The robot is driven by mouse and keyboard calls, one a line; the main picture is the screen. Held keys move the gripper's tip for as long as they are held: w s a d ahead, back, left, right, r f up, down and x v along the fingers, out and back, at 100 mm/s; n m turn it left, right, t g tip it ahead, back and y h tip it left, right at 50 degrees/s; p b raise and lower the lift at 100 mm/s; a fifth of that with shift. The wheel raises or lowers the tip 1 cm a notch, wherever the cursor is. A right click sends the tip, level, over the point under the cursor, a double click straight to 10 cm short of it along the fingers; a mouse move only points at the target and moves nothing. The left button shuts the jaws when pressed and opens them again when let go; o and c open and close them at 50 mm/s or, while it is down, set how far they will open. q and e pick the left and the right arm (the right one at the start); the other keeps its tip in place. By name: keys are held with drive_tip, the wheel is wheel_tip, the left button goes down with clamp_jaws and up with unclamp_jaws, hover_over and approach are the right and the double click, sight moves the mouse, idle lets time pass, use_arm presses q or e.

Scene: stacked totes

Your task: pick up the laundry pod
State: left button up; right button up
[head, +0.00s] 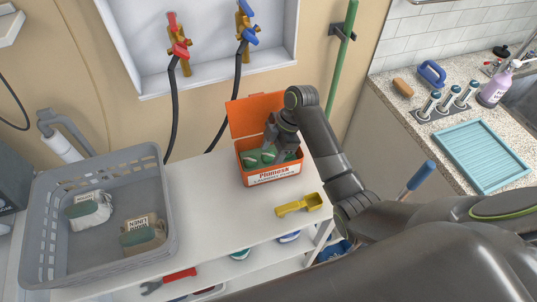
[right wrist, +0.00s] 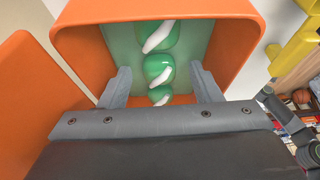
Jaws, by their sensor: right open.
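An orange box (head: 274,178) with its lid up stands on the white shelf top (head: 200,200). Green and white laundry pods (head: 251,157) lie inside it. In the right wrist view, three pods show in a row: a far one (right wrist: 157,36), a middle one (right wrist: 159,68) and a near one (right wrist: 160,95). My right gripper (head: 277,147) points down into the box; in the right wrist view its open fingers (right wrist: 160,75) stand either side of the row, apart from the pods. Nothing is held. My left gripper is not in view.
A grey basket (head: 165,205) with two wrapped bundles stands at left. Hoses and taps (head: 178,45) are behind. The box's raised lid (head: 255,114) is close to the gripper. Shelf top between basket and box is clear.

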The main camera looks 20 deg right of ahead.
drive_tip(key=c, duration=1.1)
drive_tip(key=shift+o, duration=0.2)
